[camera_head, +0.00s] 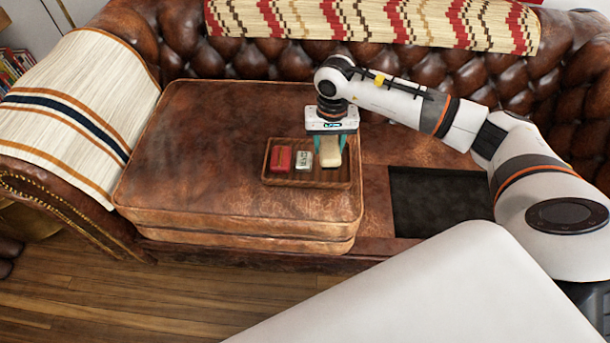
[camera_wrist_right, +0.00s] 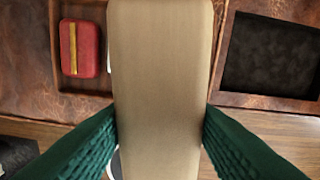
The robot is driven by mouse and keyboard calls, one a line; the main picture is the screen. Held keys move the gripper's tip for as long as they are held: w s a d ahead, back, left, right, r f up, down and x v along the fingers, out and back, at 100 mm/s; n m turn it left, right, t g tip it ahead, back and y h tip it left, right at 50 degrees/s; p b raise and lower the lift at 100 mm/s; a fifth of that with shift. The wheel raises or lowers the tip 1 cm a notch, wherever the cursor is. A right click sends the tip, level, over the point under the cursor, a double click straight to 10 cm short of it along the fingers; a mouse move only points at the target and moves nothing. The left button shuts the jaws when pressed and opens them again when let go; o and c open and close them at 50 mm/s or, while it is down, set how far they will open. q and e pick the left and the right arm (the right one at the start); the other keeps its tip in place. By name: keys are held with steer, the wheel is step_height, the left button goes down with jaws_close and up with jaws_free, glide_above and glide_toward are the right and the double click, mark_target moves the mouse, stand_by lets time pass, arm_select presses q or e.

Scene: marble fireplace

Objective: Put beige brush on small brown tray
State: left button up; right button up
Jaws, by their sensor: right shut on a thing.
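The beige brush (camera_head: 330,153) is between the green fingers of my right gripper (camera_head: 330,145), which is shut on it. In the right wrist view, the brush (camera_wrist_right: 160,80) fills the middle, with a finger against each side. The small brown tray (camera_head: 330,184) lies on the leather sofa cushion. The brush is over the tray's right part; I cannot tell whether it touches the tray's floor. The tray's left part also shows in the right wrist view (camera_wrist_right: 84,104). My left gripper is not in view.
A red box (camera_head: 280,159) and a small silver-grey item (camera_head: 304,160) are in the tray, left of the brush. The leather cushion (camera_head: 190,150) is clear to the left. A dark recess (camera_head: 440,203) lies right of the tray.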

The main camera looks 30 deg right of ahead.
mark_target(342, 179)
steer(key=shift+w+d+f+m+b, duration=0.25)
steer(key=shift+w+d+m+b, duration=0.4)
steer(key=shift+w+d, duration=0.5)
steer(key=shift+w+d+f, duration=0.1)
steer(key=shift+d+f, duration=0.1)
steer(key=shift+d, duration=0.05)
step_height(342, 179, down, 9)
steer(key=shift+r+b, duration=0.15)
steer(key=shift+b, duration=0.35)
steer(key=shift+w+f, duration=0.15)
steer(key=shift+f, duration=0.05)
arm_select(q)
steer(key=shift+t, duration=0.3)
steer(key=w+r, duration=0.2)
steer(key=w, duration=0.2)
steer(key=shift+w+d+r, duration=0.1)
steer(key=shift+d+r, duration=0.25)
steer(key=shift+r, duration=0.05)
arm_select(e)
steer(key=shift+f, duration=0.1)
steer(key=o, duration=1)
steer(key=shift+c, duration=0.2)
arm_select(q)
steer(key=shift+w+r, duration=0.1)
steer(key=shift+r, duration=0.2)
